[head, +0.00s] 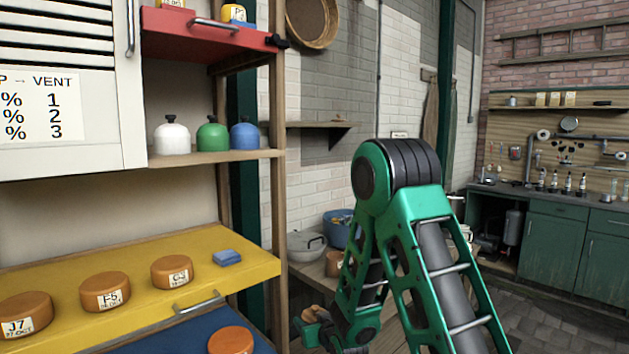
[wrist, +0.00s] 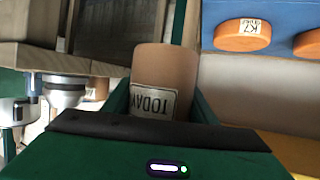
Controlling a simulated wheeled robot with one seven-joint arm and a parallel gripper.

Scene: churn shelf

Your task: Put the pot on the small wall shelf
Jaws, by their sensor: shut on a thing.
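The pot (wrist: 165,70) is a tan-orange cylinder with a white label reading TODAY, which appears upside down in the wrist view. My gripper (wrist: 158,112) is shut on it, with green jaw sides beside the pot. In the head view my gripper (head: 312,322) is low, at the bottom middle, beyond the yellow shelf, and only a small brown part of the pot (head: 326,312) shows there. The small wall shelf (head: 318,125) is a bare wooden board on a dark bracket on the brick wall, well above my gripper. Its top looks empty.
A wooden post (head: 278,180) stands left of the wall shelf. The yellow shelf (head: 235,266) holds orange cheeses and a blue block. A round sieve (head: 312,22) hangs above.

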